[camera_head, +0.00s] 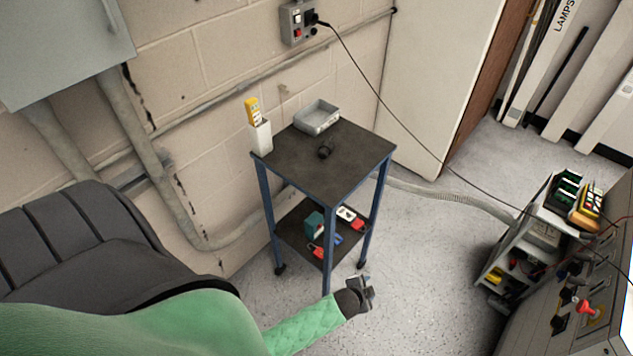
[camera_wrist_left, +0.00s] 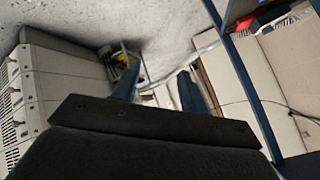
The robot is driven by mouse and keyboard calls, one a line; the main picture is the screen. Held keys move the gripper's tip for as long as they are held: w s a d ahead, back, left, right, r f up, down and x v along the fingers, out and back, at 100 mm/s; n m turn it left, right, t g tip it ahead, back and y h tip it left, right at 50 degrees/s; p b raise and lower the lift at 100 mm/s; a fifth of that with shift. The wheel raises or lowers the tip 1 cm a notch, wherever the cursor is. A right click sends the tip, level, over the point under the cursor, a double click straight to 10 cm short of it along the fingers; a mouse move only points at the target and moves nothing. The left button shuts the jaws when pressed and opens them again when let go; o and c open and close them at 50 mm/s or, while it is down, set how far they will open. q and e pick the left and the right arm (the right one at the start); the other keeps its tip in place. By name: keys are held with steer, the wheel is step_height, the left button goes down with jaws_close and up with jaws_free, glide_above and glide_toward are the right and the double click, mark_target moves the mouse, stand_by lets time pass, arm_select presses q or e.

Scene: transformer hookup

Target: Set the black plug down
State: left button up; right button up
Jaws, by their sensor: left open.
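A short black cylindrical piece, which looks like the black plug (camera_head: 325,150), lies on the dark top of the blue-legged cart (camera_head: 345,174), near the middle. No gripper touches it. My left gripper (camera_head: 362,290) is low in front of the cart, beside its front leg and well below the top. It is open and empty. Its two fingers show apart in the left wrist view (camera_wrist_left: 160,92), with only floor and background between them. My right gripper is in neither view.
A grey tray (camera_head: 317,118) and a white holder (camera_head: 261,138) with a yellow device stand on the cart top. Coloured items lie on the lower shelf (camera_head: 290,228). A black cord runs from the wall outlet (camera_head: 298,22) toward the equipment (camera_head: 570,300) at right.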

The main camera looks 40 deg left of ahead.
arm_select(q)
steer(key=s+f+n+g, duration=0.2)
steer(key=s+f, duration=0.2)
steer(key=s, duration=0.4)
steer(key=s+a+f+n+g, duration=0.1)
steer(key=s+f+n+g, duration=0.1)
steer(key=s+f, duration=0.3)
steer(key=s+a+f+n+g, duration=0.1)
steer(key=s+f+n+g, duration=0.2)
steer(key=s, duration=0.9)
steer(key=shift+s+a+f+g, duration=0.25)
steer(key=shift+f+g, duration=0.25)
steer(key=shift+f, duration=0.45)
steer(key=shift+w, duration=0.1)
